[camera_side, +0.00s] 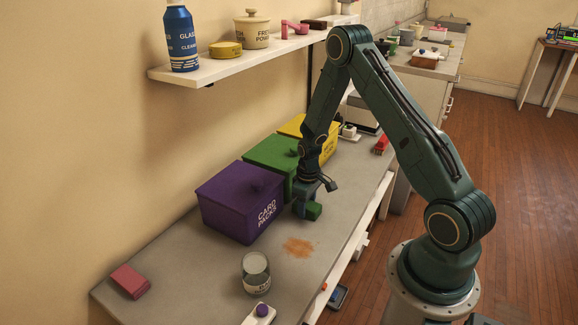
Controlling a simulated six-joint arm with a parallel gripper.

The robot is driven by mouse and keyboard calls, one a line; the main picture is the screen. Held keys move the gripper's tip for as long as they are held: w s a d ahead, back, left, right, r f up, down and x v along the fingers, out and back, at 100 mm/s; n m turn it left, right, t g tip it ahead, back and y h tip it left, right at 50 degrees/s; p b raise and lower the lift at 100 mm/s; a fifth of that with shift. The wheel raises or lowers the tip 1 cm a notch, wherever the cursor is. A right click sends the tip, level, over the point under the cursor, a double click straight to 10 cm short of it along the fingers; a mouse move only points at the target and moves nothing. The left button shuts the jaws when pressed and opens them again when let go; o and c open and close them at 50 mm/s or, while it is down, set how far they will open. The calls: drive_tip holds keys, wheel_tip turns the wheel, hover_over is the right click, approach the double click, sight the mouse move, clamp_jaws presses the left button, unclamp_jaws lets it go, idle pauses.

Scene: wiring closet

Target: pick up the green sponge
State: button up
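A small green block, which looks like the green sponge (314,211), is at the counter in front of the green bin. My gripper (306,206) points down right at it, and its fingers partly overlap the sponge in this view. I cannot tell whether the fingers are closed on the sponge or only beside it. I also cannot tell whether the sponge rests on the counter or is slightly raised. The far side of the gripper is hidden.
A purple bin (240,200), a green bin (268,157) and a yellow bin (296,127) stand along the wall. A pink block (130,281), a can (255,274) and an orange stain (298,247) are on the counter (190,285). A shelf (215,70) hangs above.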

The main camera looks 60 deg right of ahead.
drive_tip(key=c, duration=0.5)
drive_tip(key=shift+r, duration=0.1)
wheel_tip(320, 180, up, 20)
idle(0.7)
idle(0.3)
drive_tip(key=o, duration=0.3)
drive_tip(key=shift+c, duration=1.1)
drive_tip(key=shift+f, duration=0.25)
hover_over(307, 204)
drive_tip(key=shift+f, duration=6.35)
